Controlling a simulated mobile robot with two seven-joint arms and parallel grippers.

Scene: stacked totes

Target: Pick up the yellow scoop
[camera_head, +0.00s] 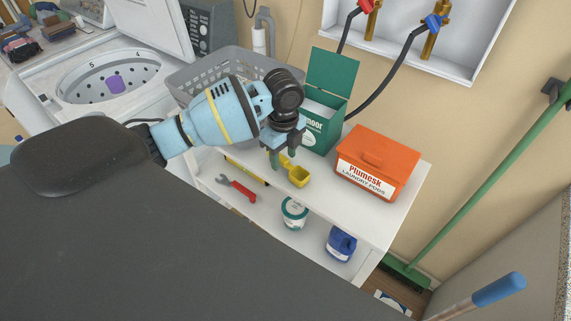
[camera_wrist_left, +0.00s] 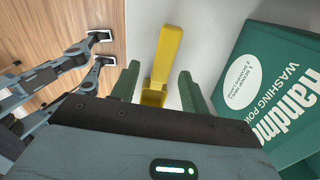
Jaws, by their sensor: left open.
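The yellow scoop (camera_head: 299,176) lies on the white top of the shelf unit, in front of the green washing powder box (camera_head: 322,120). My left gripper (camera_head: 280,160) is open and points down just at the scoop, by its handle end. In the left wrist view the scoop (camera_wrist_left: 165,62) shows between the two green fingers (camera_wrist_left: 158,88), with gaps on both sides. Its flat handle part reaches away from the gripper, and the near part sits close to the gripper's body. The green box (camera_wrist_left: 275,90) stands close to the right finger. My right gripper does not show.
An orange laundry pods box (camera_head: 377,163) stands right of the scoop on the white top (camera_head: 345,205). A grey basket (camera_head: 220,70) is behind my left arm. A red wrench (camera_head: 237,188), a white-and-teal tub (camera_head: 294,213) and a blue container (camera_head: 341,244) are lower down.

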